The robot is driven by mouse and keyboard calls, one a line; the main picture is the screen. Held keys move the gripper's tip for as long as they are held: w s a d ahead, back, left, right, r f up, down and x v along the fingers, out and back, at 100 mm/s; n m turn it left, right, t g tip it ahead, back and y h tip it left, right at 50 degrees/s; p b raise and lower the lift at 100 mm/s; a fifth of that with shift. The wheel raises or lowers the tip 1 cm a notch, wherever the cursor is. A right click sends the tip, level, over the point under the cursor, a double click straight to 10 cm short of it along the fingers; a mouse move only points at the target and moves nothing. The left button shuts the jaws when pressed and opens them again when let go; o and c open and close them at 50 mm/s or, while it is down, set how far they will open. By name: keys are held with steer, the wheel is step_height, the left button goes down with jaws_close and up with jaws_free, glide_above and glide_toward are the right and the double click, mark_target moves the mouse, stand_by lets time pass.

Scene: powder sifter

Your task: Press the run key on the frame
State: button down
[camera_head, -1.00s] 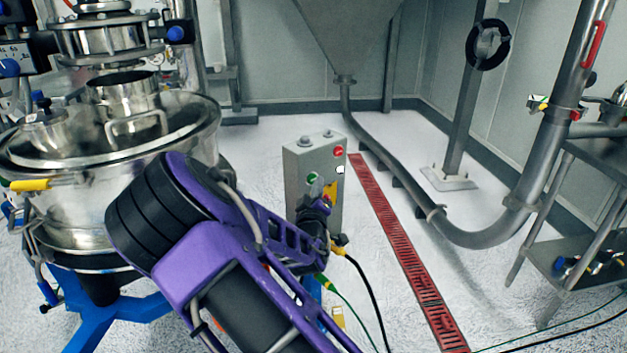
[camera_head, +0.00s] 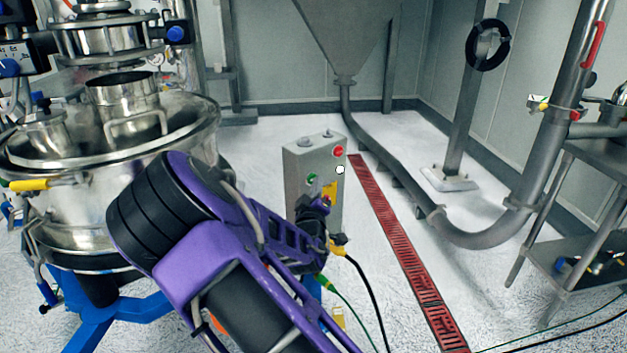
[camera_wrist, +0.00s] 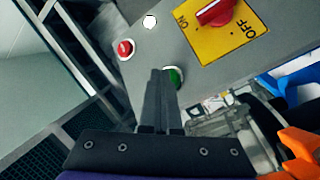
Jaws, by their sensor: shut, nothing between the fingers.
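A grey control box (camera_head: 299,168) stands upright in the head view. Its face carries a green button (camera_head: 312,178), which looks like the run key, and a red button (camera_head: 338,152). In the wrist view the green button (camera_wrist: 176,77) has a pale rim, and the red button (camera_wrist: 125,48) is to its upper left. My gripper (camera_wrist: 160,75) is shut and empty. Its fingertips lie just left of the green button and cover its left edge. I cannot tell whether they touch it. In the head view my arm hides the lower part of the box.
A white round button (camera_wrist: 150,21) and a red rotary switch (camera_wrist: 216,12) on a yellow ON/OFF plate (camera_wrist: 240,40) share the panel. A steel sifter (camera_head: 110,185) on blue legs stands left. A red floor grate (camera_head: 395,235) and free floor are right of the box.

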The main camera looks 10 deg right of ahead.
steer(key=shift+s+d, duration=0.3)
steer(key=shift+s, duration=0.25)
steer(key=shift+s, duration=0.1)
steer(key=s+d, duration=0.1)
steer(key=s, duration=0.1)
steer(key=s+d, duration=0.1)
steer(key=s, duration=0.1)
steer(key=shift+d, duration=0.35)
stand_by(0.4)
